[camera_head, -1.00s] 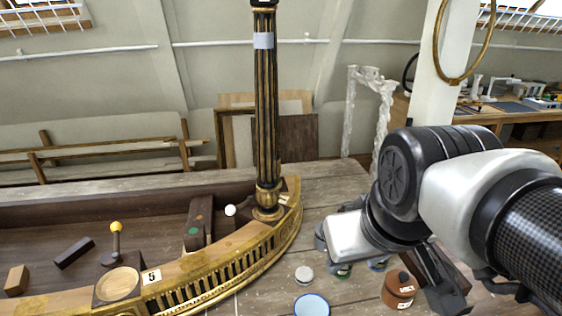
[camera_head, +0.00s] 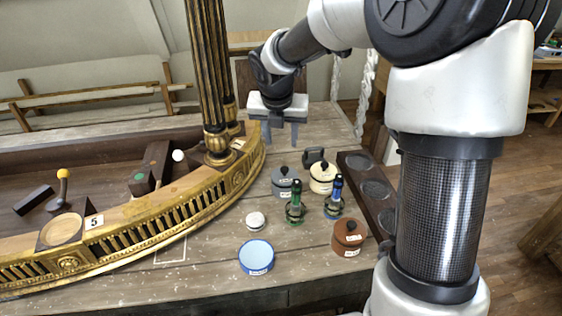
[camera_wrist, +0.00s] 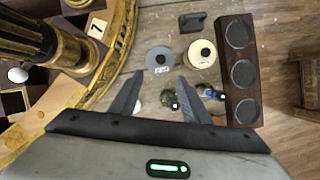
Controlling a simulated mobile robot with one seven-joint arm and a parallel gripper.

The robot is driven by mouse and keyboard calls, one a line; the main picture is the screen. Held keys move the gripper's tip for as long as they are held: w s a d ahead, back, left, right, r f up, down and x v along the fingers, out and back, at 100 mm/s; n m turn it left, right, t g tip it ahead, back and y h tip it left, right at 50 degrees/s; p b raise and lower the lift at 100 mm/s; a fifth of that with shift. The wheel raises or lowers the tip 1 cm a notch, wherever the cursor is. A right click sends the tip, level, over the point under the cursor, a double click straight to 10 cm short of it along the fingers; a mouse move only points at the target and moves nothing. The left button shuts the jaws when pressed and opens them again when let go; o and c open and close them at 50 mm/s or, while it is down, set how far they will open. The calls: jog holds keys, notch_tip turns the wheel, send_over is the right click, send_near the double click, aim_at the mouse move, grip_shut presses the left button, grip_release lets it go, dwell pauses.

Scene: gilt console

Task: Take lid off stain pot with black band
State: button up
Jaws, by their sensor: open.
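Three lidded pots with black knobs stand on the bench right of the gilt console: a grey pot (camera_head: 284,184), a cream pot (camera_head: 321,181) and a brown pot (camera_head: 348,240). The cream pot seems to have a dark line below its lid; I cannot clearly tell a black band on any pot. All three lids are on. My gripper (camera_head: 281,134) is open and empty, above the bench behind the grey pot, fingers pointing down. In the wrist view its fingertips (camera_wrist: 159,80) are apart, with the grey lid (camera_wrist: 158,59) beyond them and the cream lid (camera_wrist: 199,53) to the right.
A green bottle (camera_head: 295,208) and a blue bottle (camera_head: 334,202) stand in front of the pots. A dark rack (camera_head: 384,210) with round recesses lies right. A gilt column (camera_head: 208,80) rises left of my gripper.

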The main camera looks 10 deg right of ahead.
jog(key=b, duration=0.1)
send_near(285, 169)
jog(key=shift+w+x, duration=0.25)
jog(key=shift+x, duration=3.8)
jog(key=shift+s, duration=0.15)
grip_shut()
